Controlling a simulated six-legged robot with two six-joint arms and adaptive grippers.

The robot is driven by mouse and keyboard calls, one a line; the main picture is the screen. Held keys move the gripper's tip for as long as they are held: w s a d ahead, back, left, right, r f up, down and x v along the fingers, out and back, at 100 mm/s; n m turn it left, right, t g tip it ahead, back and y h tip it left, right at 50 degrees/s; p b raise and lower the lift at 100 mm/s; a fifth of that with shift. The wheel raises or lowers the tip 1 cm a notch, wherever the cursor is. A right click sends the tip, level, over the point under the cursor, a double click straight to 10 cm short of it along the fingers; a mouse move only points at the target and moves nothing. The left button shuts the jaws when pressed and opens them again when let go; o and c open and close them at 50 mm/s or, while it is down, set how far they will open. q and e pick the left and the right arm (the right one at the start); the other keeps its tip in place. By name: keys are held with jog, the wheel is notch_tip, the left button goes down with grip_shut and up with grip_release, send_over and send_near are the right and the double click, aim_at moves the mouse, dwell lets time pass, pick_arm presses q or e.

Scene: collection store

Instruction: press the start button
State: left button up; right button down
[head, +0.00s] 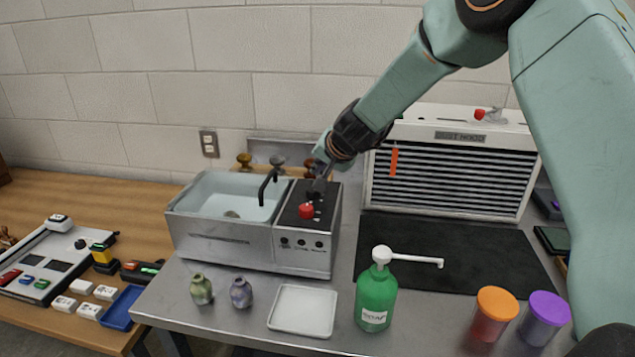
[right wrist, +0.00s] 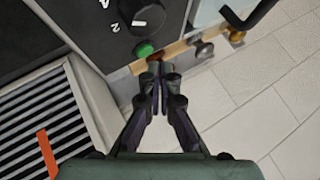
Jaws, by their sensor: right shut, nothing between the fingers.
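A green button (right wrist: 145,49) shows in the right wrist view on the dark top panel, beside a black dial (right wrist: 143,17) with white numbers. The panel belongs to the grey sink unit (head: 220,240) in the head view, where I cannot make out the green button behind my gripper. My right gripper (head: 317,188) is over the back part of this panel, shut and empty. In the right wrist view its closed fingertips (right wrist: 157,70) appear just beside the green button; I cannot tell whether they touch it. My left gripper is not in view.
A red button (head: 306,210) is on the panel's front part. A black tap (head: 266,186) stands left of my gripper. A slatted cabinet (head: 450,180) stands to the right. A green pump bottle (head: 376,300), white tray (head: 303,311) and small vases (head: 241,292) are in front.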

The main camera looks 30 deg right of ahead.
jog(key=shift+f, duration=0.15)
jog(key=shift+f+b, duration=0.3)
jog(key=shift+b, duration=0.1)
jog(key=shift+f+b, duration=0.4)
jog(key=shift+f, duration=0.05)
dwell(0.5)
jog(key=shift+r, duration=0.1)
jog(key=shift+r+p, duration=0.8)
jog(key=shift+p, duration=0.05)
jog(key=shift+w+r+p, duration=0.1)
jog(key=shift+r+p, duration=0.75)
jog(key=shift+p, duration=0.05)
jog(key=shift+r+p, duration=1.6)
jog(key=shift+p, duration=0.05)
